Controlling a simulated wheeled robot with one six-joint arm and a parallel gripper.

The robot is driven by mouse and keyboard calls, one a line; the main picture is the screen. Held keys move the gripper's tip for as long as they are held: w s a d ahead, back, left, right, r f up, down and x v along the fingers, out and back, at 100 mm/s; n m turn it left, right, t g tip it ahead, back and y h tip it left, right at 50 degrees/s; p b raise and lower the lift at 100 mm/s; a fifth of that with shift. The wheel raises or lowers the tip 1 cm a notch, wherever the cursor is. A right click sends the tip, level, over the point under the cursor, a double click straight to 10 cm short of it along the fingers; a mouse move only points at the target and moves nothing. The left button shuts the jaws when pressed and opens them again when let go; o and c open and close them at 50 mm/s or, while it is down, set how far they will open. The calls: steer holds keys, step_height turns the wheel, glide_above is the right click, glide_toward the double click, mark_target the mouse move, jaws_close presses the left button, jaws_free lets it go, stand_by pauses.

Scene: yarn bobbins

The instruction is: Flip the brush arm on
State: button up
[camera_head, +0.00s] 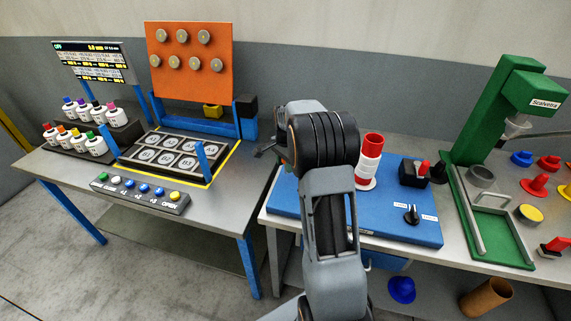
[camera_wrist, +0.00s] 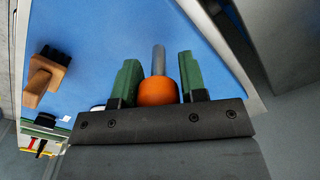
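An orange round knob (camera_wrist: 157,92) on a grey rod (camera_wrist: 158,59) stands over the blue board in the wrist view. It looks like the brush arm's handle, though I cannot be sure. My gripper (camera_wrist: 158,58) has its two green fingers apart, one on each side of the knob. Thin gaps seem to show beside the knob. The palm hides the knob's near side. A brown block with a dark piece (camera_wrist: 45,75) is at the left of this view. In the head view my arm hides the knob and most of the gripper over the blue board (camera_head: 385,218).
A red and white bobbin (camera_head: 369,160), a red switch on a black box (camera_head: 415,172) and a black dial (camera_head: 411,214) are on the board, right of my arm. A green stand (camera_head: 500,140) is further right. A grey table with bottles (camera_head: 95,145) is left.

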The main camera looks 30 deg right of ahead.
steer(key=shift+o, duration=1.4)
steer(key=shift+w+a, duration=0.1)
steer(key=shift+o, duration=0.5)
steer(key=shift+r, duration=0.1)
step_height(320, 180, up, 14)
steer(key=shift+f, duration=0.2)
